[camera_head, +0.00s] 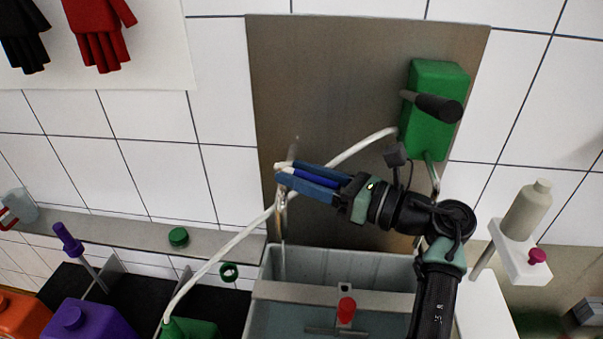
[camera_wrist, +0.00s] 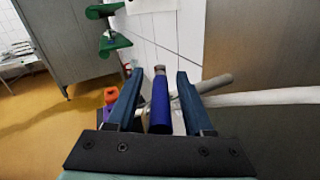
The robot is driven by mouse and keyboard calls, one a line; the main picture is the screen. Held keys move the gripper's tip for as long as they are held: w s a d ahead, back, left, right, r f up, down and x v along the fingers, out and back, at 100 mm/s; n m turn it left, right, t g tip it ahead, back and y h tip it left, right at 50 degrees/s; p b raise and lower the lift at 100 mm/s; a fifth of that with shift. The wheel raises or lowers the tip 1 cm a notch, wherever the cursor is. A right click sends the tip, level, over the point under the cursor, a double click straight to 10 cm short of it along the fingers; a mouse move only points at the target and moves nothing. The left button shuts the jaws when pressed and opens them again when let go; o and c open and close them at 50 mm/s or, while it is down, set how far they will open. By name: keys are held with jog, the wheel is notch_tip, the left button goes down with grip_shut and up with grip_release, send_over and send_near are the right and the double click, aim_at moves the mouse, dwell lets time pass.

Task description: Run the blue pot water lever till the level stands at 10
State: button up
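The blue lever (camera_head: 315,179) stands out from the steel back panel at a metal tap (camera_head: 281,192) above a grey basin (camera_head: 345,262). My gripper (camera_head: 290,171) reaches it from the right, with its two blue fingers on either side. In the wrist view the lever's handle (camera_wrist: 160,106) lies between the open fingertips (camera_wrist: 158,76), with a gap on both sides. A thin pale vertical streak below the tap may be running water; I cannot tell. I see no readable level scale or mark.
A green box (camera_head: 432,110) with a black-handled lever hangs at the upper right of the panel (camera_head: 320,90). A white hose (camera_head: 225,250) crosses near my fingers. A red knob (camera_head: 346,308) is at the basin's front. A bottle (camera_head: 526,212) stands on a white bracket at right.

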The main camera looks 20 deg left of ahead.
jog(key=s+d+b, duration=0.1)
jog(key=d+b, duration=0.2)
jog(key=d, duration=1)
jog(key=shift+s+b, duration=0.25)
jog(key=shift+b, duration=0.1)
